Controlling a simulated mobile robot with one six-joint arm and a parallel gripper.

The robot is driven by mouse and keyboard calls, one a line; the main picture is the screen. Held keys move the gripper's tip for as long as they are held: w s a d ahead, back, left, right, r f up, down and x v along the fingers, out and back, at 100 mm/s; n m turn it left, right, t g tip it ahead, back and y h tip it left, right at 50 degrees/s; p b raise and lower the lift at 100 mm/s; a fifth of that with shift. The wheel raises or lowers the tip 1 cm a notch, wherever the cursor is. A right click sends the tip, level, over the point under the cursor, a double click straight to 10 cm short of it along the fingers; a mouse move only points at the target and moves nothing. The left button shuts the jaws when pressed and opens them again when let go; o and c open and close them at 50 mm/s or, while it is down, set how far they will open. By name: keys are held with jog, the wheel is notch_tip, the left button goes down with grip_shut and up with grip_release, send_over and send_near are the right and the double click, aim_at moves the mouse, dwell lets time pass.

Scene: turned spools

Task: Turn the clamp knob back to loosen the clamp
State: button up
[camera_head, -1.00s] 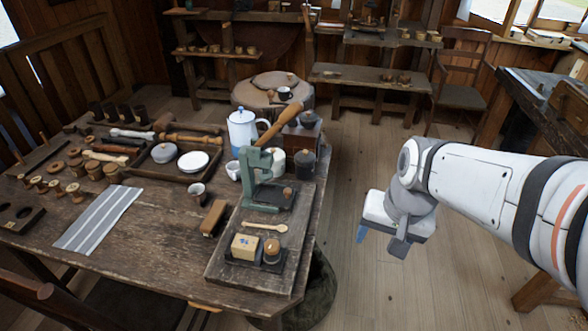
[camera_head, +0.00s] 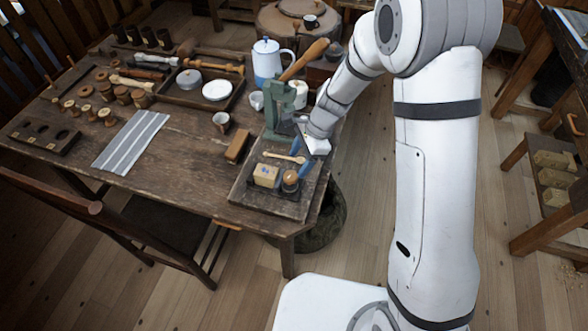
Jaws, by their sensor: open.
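The green press-like tool (camera_head: 279,108) with a long wooden lever (camera_head: 305,58) stands on the wooden board at the table's right end. In the earlier frame a small round wooden knob shows at the right of its base. I take that for the clamp knob, and now it is hidden behind my gripper. My gripper (camera_head: 301,151) is open, with blue fingertips reaching left, low beside the tool's base. I cannot tell whether the fingers are around the knob or touching it.
A wooden spoon (camera_head: 285,157), a pale yellow block (camera_head: 265,175) and a round wooden piece (camera_head: 290,178) sit close in front of my gripper. A blue and white pot (camera_head: 267,62) stands behind the tool. The striped cloth (camera_head: 130,141) lies left.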

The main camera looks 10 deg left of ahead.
aim_at(292, 174)
jog(key=x, duration=0.6)
jog(key=shift+c, duration=0.3)
jog(key=shift+d, duration=0.1)
jog(key=c, duration=0.9)
